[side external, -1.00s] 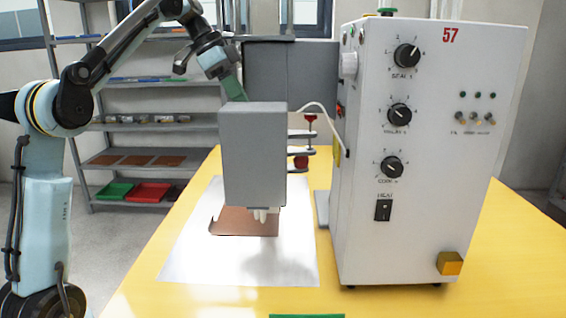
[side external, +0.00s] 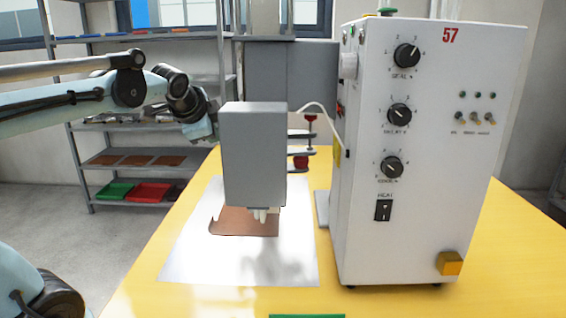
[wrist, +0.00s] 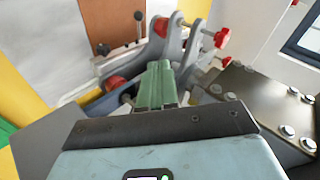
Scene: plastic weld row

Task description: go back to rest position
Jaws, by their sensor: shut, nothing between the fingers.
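My gripper's green fingers (wrist: 157,82) are together and empty in the wrist view. They point toward a grey bracket mechanism (wrist: 182,45) with red knobs; I cannot tell whether they touch it. In the side view my wrist comes in from the left, and the fingers are hidden behind the grey box of the welder head (side external: 253,155). A brown sheet (side external: 247,222) lies under that head on a bright metal plate (side external: 200,262); the brown sheet also shows in the wrist view (wrist: 108,20).
The white welder cabinet (side external: 425,225) stands on the yellow table (side external: 510,265) at right. A red-knobbed post (side external: 311,119) stands behind the head. Shelves (side external: 140,205) with red and green trays are at back left. The table's front left is clear.

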